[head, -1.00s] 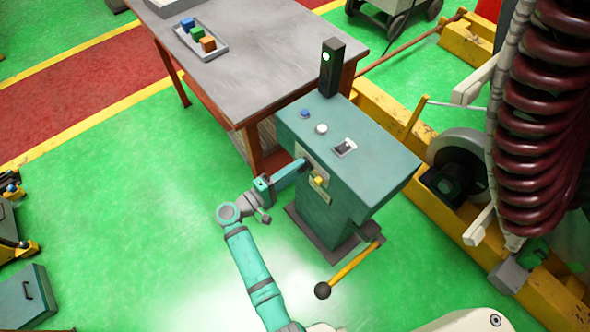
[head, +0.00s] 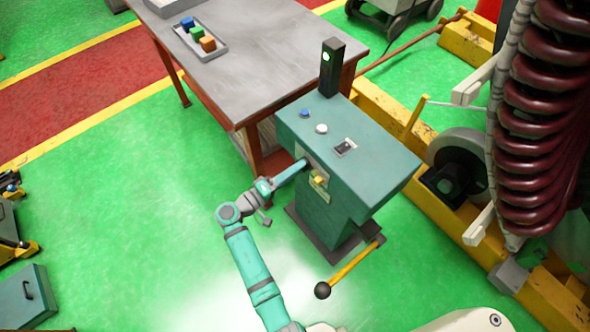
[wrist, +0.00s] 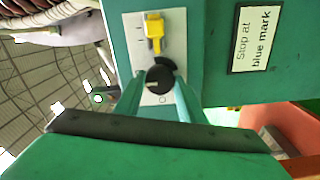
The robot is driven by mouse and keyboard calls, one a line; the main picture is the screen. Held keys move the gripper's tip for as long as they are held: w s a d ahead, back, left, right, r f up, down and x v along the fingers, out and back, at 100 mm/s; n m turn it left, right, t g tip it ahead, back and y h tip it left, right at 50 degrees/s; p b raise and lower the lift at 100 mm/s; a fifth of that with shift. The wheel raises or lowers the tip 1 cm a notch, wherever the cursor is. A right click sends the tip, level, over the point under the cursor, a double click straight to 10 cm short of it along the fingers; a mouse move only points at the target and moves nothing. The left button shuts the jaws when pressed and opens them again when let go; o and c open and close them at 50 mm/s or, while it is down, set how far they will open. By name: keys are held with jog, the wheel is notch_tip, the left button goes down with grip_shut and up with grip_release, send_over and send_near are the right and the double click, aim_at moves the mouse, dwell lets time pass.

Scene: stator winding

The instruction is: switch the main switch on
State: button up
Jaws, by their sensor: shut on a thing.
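The main switch, a black round knob (wrist: 160,78) with a pale pointer mark, sits on a white plate (wrist: 129,30) on the front of the green console (head: 345,180). My gripper (wrist: 160,86) has its two teal fingers on either side of the knob, closed on it in the wrist view. In the head view my gripper (head: 303,163) reaches the console front from the left. The fingers hide part of the knob's sides. A yellow part (wrist: 153,32) sits on the plate beside the knob; it also shows in the head view (head: 319,181).
A signal post (head: 331,68) with a lit green lamp stands on the console. The console top carries a blue button (head: 305,113), a white button (head: 321,128) and a small switch (head: 345,148). A yellow lever (head: 352,268) juts out low in front. A table (head: 260,70) stands behind.

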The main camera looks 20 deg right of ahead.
jog(key=o, duration=1.1)
jog(key=shift+c, duration=0.2)
jog(key=v, duration=1)
jog(key=shift+s+a, duration=0.25)
jog(key=shift+a, duration=0.1)
